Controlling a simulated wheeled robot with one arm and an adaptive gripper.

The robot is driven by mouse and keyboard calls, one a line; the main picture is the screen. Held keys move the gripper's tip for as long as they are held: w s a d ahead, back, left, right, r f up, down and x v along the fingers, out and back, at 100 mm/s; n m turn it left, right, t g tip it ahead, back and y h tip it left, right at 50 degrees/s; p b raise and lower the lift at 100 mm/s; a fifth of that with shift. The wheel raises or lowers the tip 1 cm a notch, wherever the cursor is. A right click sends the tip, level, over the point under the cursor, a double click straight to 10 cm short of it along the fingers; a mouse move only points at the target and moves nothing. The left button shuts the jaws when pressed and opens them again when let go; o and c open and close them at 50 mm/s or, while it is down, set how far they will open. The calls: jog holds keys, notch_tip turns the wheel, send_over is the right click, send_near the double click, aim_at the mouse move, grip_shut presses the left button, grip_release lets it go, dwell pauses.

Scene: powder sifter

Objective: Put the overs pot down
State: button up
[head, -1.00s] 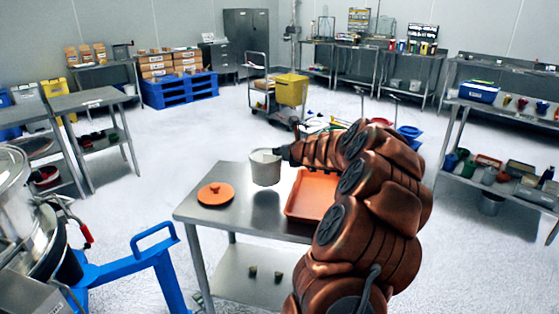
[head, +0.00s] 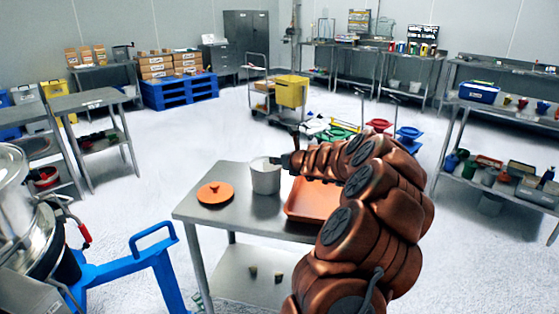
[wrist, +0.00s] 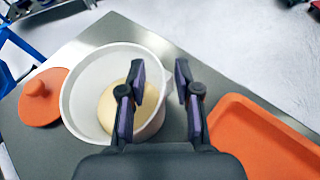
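The overs pot (head: 265,180) is a white round pot with pale powder in it. It stands upright on the steel table between the orange lid (head: 215,193) and the orange tray (head: 312,198). The wrist view shows the pot (wrist: 85,75) from above, with the powder (wrist: 112,108) at its bottom. My gripper (wrist: 161,80) is at the pot's right side. One finger is over the inside of the pot and the other is outside its wall. The fingers are apart, with gaps beside the rim. The head view shows my gripper (head: 284,161) only small at the rim.
The steel table (head: 245,222) has bare top in front of the pot. A blue frame (head: 130,265) and a metal machine (head: 25,215) stand at the lower left. A cart with a yellow bin (head: 291,91) is farther back on open floor.

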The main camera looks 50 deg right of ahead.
jog(key=shift+s+r, duration=0.1)
jog(key=shift+r, duration=0.05)
jog(key=v, duration=1.1)
jog(key=shift+s+a+r+p, duration=0.15)
jog(key=shift+s+r+p, duration=0.15)
jog(key=shift+p, duration=0.15)
